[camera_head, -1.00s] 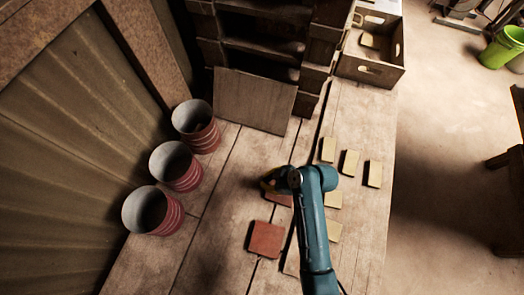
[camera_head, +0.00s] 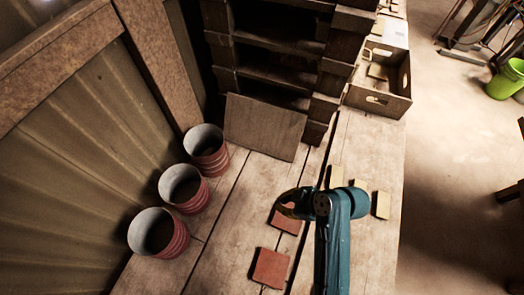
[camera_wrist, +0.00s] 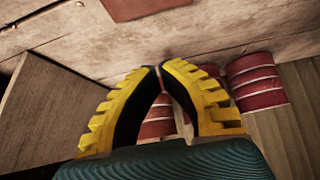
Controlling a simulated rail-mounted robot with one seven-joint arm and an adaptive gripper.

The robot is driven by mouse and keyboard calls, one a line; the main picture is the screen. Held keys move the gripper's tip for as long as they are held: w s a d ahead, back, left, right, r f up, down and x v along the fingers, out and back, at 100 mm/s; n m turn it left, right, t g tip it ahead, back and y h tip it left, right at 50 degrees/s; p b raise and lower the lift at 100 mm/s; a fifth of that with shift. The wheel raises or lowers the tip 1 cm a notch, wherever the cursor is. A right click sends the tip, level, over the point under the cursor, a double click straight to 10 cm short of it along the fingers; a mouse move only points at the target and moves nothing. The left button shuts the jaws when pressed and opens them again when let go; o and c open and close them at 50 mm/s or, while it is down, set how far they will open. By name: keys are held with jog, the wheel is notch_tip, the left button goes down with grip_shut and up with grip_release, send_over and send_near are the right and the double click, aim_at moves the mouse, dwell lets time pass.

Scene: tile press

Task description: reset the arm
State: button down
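My gripper (camera_head: 288,207) shows at the end of my teal arm, over the wooden bench (camera_head: 225,247) in the head view. In the wrist view its two yellow-and-black fingers (camera_wrist: 159,70) have their tips together, with nothing seen between the tips. A red tile (camera_head: 286,220) lies on the bench close by the gripper in the picture, partly covered by it. Another red tile (camera_head: 270,267) lies nearer the front. A red tile (camera_wrist: 145,6) also shows at the top of the wrist view, apart from the fingers.
Several yellowish tiles, one at the right (camera_head: 383,205), lie on the bench; my arm hides some. Three red ribbed cans (camera_head: 177,238) stand at the left. A board (camera_head: 264,128) leans before the dark rack (camera_head: 275,70). A wooden crate (camera_head: 391,104) holds a yellowish tile.

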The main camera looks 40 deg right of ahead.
jog(key=w+a+r+n, duration=0.4)
jog(key=w+a+r, duration=0.2)
jog(key=w+a, duration=0.25)
jog(key=w+a+r+t, duration=0.3)
jog(key=w+a+r, duration=0.1)
jog(key=r, duration=0.5)
jog(key=w+a+r+t, duration=0.2)
jog(key=w+a+r, duration=0.15)
jog(key=r, duration=0.55)
notch_tip(320, 180, up, 12)
jog(key=a+m+t, duration=0.2)
jog(key=t, duration=0.3)
jog(key=s+d+r+m+t+h, duration=0.2)
jog(key=s+r+m+t, duration=0.15)
jog(key=r, duration=0.35)
jog(key=s+d+r+m+t+h, duration=0.2)
jog(key=s+r+m+h, duration=0.15)
jog(key=s+r, duration=0.2)
notch_tip(320, 180, up, 22)
jog(key=m+p, duration=0.1)
jog(key=p, duration=2)
jog(key=shift+w+y, duration=0.4)
jog(key=shift+y, duration=0.05)
jog(key=shift+a, duration=0.1)
